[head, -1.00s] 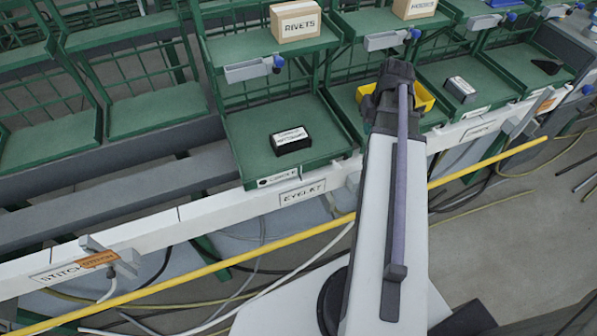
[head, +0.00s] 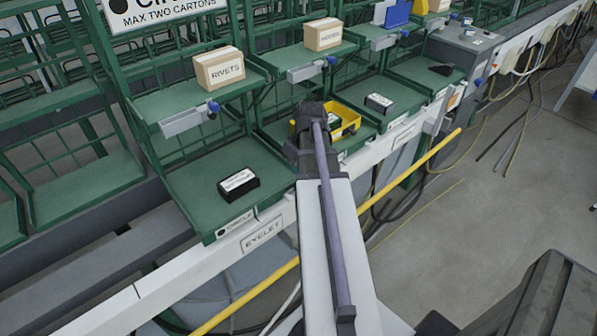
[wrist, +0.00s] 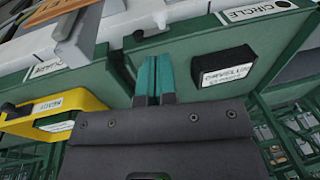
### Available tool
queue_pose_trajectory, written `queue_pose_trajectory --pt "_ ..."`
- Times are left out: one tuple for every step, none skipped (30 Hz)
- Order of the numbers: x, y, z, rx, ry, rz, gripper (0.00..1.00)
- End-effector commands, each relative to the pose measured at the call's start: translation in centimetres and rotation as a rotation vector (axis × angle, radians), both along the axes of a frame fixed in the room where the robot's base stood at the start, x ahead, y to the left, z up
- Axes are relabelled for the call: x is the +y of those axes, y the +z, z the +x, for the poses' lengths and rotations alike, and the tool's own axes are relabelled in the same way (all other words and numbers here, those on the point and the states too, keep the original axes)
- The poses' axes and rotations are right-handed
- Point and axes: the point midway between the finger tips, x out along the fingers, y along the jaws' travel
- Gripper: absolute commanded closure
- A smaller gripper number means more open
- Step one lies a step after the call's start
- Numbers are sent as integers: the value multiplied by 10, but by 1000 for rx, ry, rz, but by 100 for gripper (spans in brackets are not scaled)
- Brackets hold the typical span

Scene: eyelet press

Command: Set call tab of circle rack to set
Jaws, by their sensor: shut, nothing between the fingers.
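The circle rack is a green rack with a circle sign (head: 160,12) at its top and a circle label (head: 235,222) on its lower shelf edge. A grey holder (head: 184,121) with a blue tab (head: 213,108) sits on its upper shelf's front edge; I take this as the call tab, its setting too small to read. The head view shows my arm over the neighbouring rack, right of and below the tab, fingertips hidden. In the wrist view my gripper (wrist: 155,58) is shut and empty, with teal fingers. The tab is not recognisable there.
A rivets carton (head: 220,72) stands above the tab holder. A black labelled box (head: 238,183) lies on the circle rack's lower shelf. A yellow bin (head: 350,117) is beside my wrist. A yellow rail (head: 415,165) runs along the front.

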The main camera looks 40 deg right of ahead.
Motion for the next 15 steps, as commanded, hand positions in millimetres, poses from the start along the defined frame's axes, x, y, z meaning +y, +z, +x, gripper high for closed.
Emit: queue_pose_trajectory --pt "2 -23 1 0 1 0 100" --pt "3 -30 1 0 1 0 100" --pt "4 -39 2 0 1 0 100" --pt "5 -46 3 0 0 0 100" --pt "6 -52 3 0 0 0 100" --pt "7 -61 4 0 -1 0 100" --pt "8 -67 5 0 -1 0 100" --pt "9 -74 5 0 -1 0 100" --pt "10 -82 6 0 -1 0 100" --pt "11 -87 6 0 -1 0 100" --pt "12 -92 7 0 -1 0 100" --pt "13 -97 7 0 0 0 100" --pt "14 -100 8 0 0 0 100" --pt "14 -102 8 0 0 0 100" --pt "15 -104 8 0 0 0 100"
